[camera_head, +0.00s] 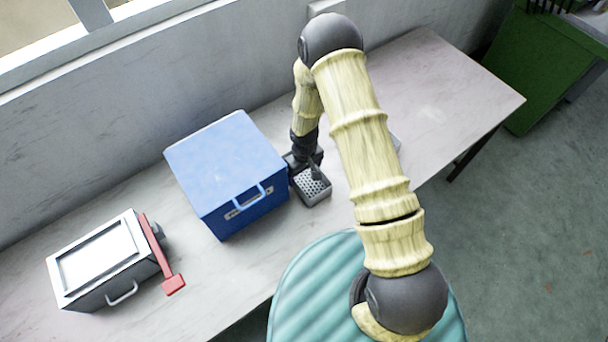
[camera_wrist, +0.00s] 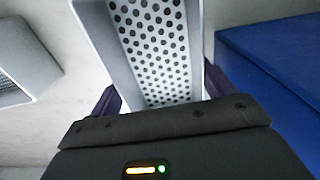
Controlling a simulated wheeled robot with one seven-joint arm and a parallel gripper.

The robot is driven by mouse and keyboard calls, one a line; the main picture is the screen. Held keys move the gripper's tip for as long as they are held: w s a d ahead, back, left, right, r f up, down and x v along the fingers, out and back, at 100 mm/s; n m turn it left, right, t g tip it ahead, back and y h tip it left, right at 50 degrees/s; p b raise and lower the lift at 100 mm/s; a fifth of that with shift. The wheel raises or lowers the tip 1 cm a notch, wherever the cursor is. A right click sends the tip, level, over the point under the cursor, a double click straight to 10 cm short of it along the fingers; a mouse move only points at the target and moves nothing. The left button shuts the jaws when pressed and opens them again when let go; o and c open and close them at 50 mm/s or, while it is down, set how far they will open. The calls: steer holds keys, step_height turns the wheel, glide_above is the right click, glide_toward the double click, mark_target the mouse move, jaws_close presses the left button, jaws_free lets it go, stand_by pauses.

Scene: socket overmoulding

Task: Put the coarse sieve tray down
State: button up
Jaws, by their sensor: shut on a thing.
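The coarse sieve tray (camera_head: 314,190) is a small grey tray with a floor of round holes. In the head view it is just right of the blue box, at or just above the table; I cannot tell whether it touches. My gripper (camera_head: 311,174) is shut on the tray at its far end, partly hidden by my arm. In the wrist view the perforated floor of the tray (camera_wrist: 160,45) and its side walls fill the upper middle, and my gripper (camera_wrist: 165,103) holds its near end.
The blue box (camera_head: 235,165) with a front handle stands close beside the tray; its side shows in the wrist view (camera_wrist: 270,80). A grey box with a red lever (camera_head: 110,258) stands at left. Another grey tray (camera_wrist: 20,75) lies at left in the wrist view. The table's (camera_head: 440,90) right end is clear.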

steer(key=shift+r, duration=0.1)
step_height(320, 180, up, 28)
steer(key=b, duration=0.1)
steer(key=shift+b, duration=0.4)
steer(key=shift+f, duration=0.2)
